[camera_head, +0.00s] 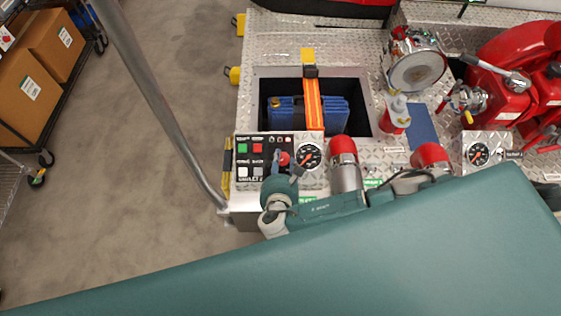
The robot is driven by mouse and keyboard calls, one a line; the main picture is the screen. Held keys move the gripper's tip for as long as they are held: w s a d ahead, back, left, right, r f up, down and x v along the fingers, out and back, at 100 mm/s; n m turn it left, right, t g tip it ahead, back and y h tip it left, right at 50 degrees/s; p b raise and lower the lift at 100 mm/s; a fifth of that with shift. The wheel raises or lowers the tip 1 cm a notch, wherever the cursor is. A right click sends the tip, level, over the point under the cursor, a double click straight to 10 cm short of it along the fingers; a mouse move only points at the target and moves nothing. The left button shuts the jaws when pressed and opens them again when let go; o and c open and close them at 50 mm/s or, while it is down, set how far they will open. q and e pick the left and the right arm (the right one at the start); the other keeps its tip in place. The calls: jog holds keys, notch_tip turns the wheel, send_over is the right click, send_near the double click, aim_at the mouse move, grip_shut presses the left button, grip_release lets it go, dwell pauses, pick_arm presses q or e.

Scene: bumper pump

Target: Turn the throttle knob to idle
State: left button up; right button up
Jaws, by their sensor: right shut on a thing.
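The control panel (242,175) stands at the front left corner of the metal deck. It has coloured buttons and a round gauge (310,156). A small red knob (283,158), which looks like the throttle knob, sits on the panel left of the gauge. My right gripper (282,166) reaches up to it from below and is shut on it. The fingers and wrist hide the lower part of the panel. The knob's pointer and marks are too small to read. My left gripper is not in view.
Behind the panel is an open bin (360,98) with a blue case (287,115) under an orange strap. Red-capped pipes (342,147) stand right of the panel, near my arm. A grey rail (157,105) rises at the left.

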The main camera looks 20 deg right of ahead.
jog(key=shift+d+n+y, duration=0.3)
jog(key=shift+d+n, duration=0.05)
jog(key=shift+n, duration=0.35)
jog(key=shift+w+r, duration=0.1)
jog(key=shift+r, duration=0.05)
jog(key=o, duration=1.1)
jog(key=shift+s+a+r, duration=0.1)
jog(key=shift+s+a, duration=0.1)
jog(key=shift+s, duration=0.3)
jog(key=v, duration=1.1)
jog(key=shift+s+d, duration=0.15)
jog(key=shift+d, duration=0.1)
